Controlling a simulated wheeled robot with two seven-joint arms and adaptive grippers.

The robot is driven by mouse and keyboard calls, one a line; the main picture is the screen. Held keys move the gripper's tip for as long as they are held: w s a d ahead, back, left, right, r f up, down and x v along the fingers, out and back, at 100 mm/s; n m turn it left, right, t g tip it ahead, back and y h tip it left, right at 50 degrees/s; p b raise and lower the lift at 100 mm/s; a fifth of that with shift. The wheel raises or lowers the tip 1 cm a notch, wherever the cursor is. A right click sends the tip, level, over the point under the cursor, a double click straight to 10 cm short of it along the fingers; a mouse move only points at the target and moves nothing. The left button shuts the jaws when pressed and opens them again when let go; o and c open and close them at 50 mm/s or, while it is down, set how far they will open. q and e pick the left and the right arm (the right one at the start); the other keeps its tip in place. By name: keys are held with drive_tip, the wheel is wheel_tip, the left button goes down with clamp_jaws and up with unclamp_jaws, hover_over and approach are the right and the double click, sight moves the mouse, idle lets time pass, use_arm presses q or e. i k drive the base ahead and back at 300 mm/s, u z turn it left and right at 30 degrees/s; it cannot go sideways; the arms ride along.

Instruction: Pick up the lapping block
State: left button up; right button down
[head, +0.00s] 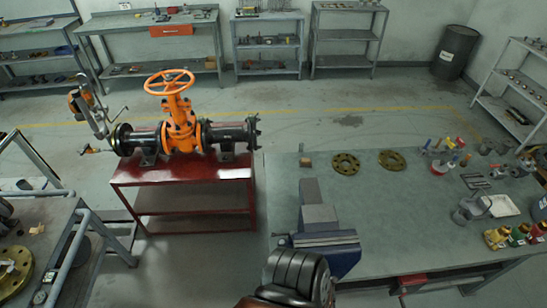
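A small brown block (305,162) lies on the grey-green top of the right workbench (350,215), near its far left corner. It may be the lapping block, but it is too small to be sure. It stands apart from the flat brass rings to its right. I see neither gripper clearly. A dark, rounded, ribbed form (297,275) at the bottom middle may be part of my arm; no fingertips show on it.
A blue-and-grey vise (320,235) stands on the bench's left side. Brass flanges (345,164) and (392,160) lie behind it, with bottles, tools and small valves at right. The orange gate valve (180,125) sits on a red stand (180,170). The bench's middle is clear.

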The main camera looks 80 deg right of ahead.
sight(303, 162)
drive_tip(key=i, duration=1)
drive_tip(key=z, duration=1.75)
drive_tip(key=i, duration=1.45)
drive_tip(key=z, duration=2.9)
